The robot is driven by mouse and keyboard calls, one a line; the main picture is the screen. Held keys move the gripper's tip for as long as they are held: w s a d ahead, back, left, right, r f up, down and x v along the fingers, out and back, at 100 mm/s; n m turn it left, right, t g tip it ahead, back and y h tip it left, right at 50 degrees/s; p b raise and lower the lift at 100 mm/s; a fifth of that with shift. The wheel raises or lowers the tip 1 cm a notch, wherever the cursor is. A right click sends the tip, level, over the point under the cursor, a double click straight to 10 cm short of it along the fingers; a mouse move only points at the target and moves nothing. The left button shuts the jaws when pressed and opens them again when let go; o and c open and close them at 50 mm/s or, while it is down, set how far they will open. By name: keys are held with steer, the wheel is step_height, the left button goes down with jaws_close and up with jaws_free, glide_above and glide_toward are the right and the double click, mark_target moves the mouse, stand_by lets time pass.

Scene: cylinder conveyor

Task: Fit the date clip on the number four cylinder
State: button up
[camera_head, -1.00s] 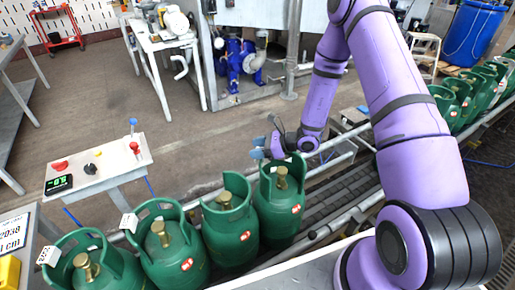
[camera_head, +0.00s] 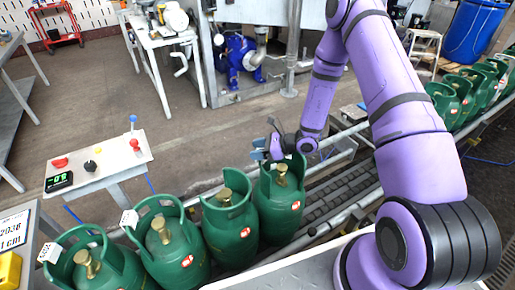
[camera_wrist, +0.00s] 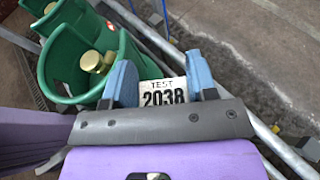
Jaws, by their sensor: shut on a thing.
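A white date clip reading "TEST 2038" (camera_wrist: 163,93) is between the two blue fingers of my gripper (camera_wrist: 163,85) in the wrist view. My gripper (camera_head: 261,149) is shut on the clip, at the upper left edge of the collar of the rightmost near green cylinder (camera_head: 276,212), fourth from the left. In the wrist view a green collar (camera_wrist: 70,65) with a brass valve lies close to the left finger. I cannot tell whether the clip touches the collar. I cannot read a number on the cylinder.
Three more green cylinders stand to the left; the two leftmost carry white clips (camera_head: 129,219) on their collars. A control panel (camera_head: 98,165) with knobs and a display stands behind them. Rails of the conveyor (camera_head: 340,200) run right, towards more cylinders (camera_head: 455,95).

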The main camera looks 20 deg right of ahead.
steer(key=shift+f, duration=1.3)
steer(key=o, duration=1)
steer(key=v, duration=1)
steer(key=shift+s+d+r, duration=0.1)
steer(key=shift+s+d, duration=0.1)
steer(key=shift+d, duration=0.15)
